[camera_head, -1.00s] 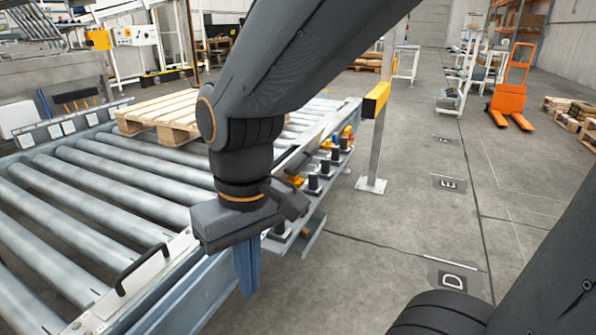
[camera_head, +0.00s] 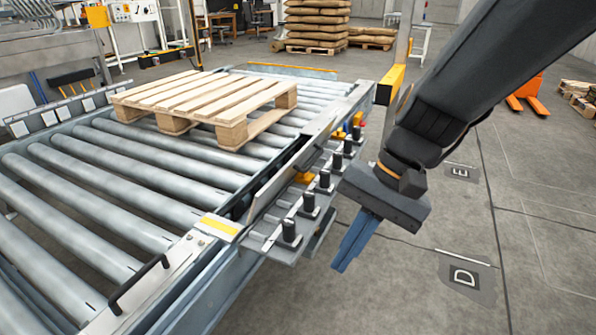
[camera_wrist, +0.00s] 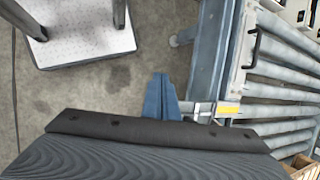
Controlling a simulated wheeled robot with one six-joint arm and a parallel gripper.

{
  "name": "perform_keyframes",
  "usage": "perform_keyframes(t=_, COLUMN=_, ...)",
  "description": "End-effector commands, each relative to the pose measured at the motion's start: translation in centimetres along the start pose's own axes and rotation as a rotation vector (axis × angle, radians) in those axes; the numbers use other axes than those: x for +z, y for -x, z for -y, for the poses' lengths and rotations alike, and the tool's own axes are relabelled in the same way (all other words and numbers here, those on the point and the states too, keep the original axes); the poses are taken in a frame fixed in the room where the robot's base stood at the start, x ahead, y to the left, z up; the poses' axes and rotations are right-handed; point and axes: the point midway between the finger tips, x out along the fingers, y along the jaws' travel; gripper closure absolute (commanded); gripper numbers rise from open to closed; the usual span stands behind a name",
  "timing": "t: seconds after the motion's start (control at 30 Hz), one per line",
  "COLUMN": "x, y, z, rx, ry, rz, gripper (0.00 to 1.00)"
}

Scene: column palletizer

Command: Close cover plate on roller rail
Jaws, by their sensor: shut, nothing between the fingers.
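A grey cover plate (camera_head: 278,186) stands tilted up along the right-hand rail of the roller conveyor, with a dark handle near its far end. Beside it, the open stretch of rail (camera_head: 268,247) shows a row of black cylindrical parts and some orange and coloured pieces. My gripper (camera_head: 345,262), with blue fingers, hangs just right of this rail, over the floor, apart from the plate. Its fingers are together and empty. In the wrist view the fingers (camera_wrist: 161,82) point over bare floor left of the rail; the tilted plate is not clearly seen there.
A nearer plate with a black handle (camera_head: 140,284) lies flat on the rail. A wooden pallet (camera_head: 205,102) sits on the rollers. A yellow-topped post (camera_head: 390,84) stands beyond my gripper. The floor on the right is clear around the D marking (camera_head: 466,278).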

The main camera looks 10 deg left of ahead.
Motion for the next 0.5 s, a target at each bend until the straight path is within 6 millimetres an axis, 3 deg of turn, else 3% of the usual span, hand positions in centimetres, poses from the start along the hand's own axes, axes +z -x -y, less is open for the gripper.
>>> perform_keyframes(t=0.17, x=-3.8, y=-0.1, z=4.7, rx=-0.26, ry=-0.447, rz=0.153, gripper=1.0)
perform_keyframes(t=0.3, x=-8.9, y=0.4, z=7.4, rx=-0.471, ry=-0.781, rz=0.254, gripper=1.0)
perform_keyframes(t=0.5, x=-16.5, y=1.4, z=8.2, rx=-0.72, ry=-1.143, rz=0.351, gripper=1.0)
